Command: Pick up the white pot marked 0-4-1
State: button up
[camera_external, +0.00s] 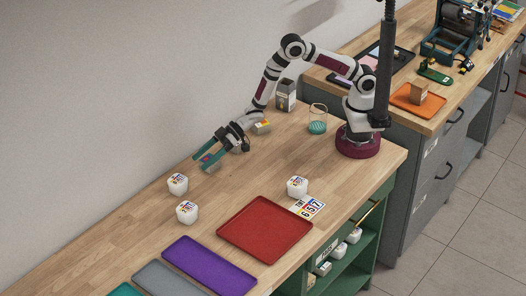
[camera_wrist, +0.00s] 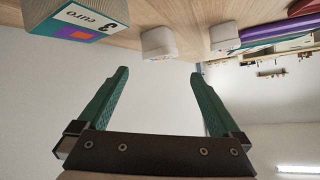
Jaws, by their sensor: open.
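Three white pots with small coloured number labels stand on the wooden bench: one at the far left (camera_external: 177,183), one just in front of it (camera_external: 187,211), and one beside the red tray (camera_external: 297,186). The labels are too small to read, so I cannot tell which is 0-4-1. My gripper (camera_external: 199,150) is open and empty, beyond the two left pots. In the wrist view my gripper (camera_wrist: 158,75) has its green fingers spread with nothing between them.
A box marked "3 euro" (camera_wrist: 80,20) stands close to the gripper. The red tray (camera_external: 264,230), purple tray (camera_external: 208,266) and a number card (camera_external: 309,208) lie in front. A beaker (camera_external: 317,120) stands near my base. Bare bench lies between pots and red tray.

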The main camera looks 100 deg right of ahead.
aim_at(184, 177)
jog(key=x, duration=1.2)
jog(key=shift+f, duration=0.15)
jog(key=c, duration=1.2)
